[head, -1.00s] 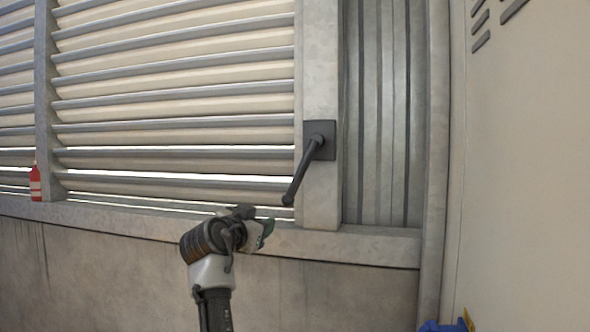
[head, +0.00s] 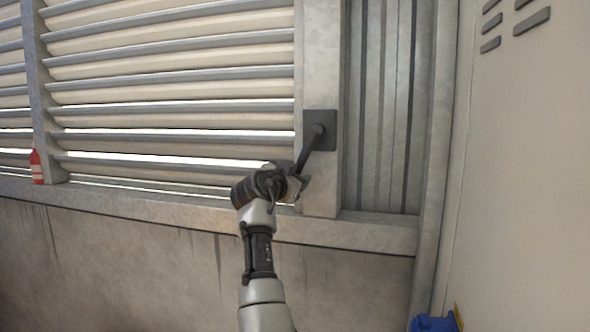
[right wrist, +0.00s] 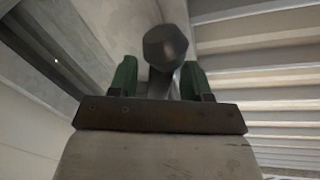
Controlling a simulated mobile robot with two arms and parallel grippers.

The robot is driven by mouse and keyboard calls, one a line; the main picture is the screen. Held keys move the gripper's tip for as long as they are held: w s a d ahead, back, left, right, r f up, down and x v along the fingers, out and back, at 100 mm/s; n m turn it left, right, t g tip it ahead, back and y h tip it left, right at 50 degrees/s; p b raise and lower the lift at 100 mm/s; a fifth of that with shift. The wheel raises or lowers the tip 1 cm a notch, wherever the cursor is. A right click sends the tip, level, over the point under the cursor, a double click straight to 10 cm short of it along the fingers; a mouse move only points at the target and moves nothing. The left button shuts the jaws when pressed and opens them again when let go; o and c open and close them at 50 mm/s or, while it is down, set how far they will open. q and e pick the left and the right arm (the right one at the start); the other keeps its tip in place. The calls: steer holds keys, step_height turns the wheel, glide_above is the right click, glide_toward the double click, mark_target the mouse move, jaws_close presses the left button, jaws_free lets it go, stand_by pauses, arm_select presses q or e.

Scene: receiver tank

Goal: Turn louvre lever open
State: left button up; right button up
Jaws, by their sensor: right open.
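The louvre lever (head: 311,148) is a dark bar hanging down and to the left from a square dark plate (head: 332,130) on the post at the right end of the louvres (head: 180,118). My right gripper (head: 294,178) is at the lever's lower end, which it partly hides in the head view. In the right wrist view the lever's knob end (right wrist: 166,47) shows just beyond and between the two green fingers of my right gripper (right wrist: 158,80). The fingers are open, one on each side of the lever. I cannot tell whether either touches it. My left gripper is not in view.
A concrete ledge (head: 380,235) runs below the louvres, close under my right gripper. A red bottle (head: 37,168) stands on it at the far left. A pale cabinet (head: 525,170) closes off the right side, with a blue object (head: 434,324) at its foot.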

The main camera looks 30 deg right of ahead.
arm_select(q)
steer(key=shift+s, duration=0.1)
arm_select(e)
jaws_close()
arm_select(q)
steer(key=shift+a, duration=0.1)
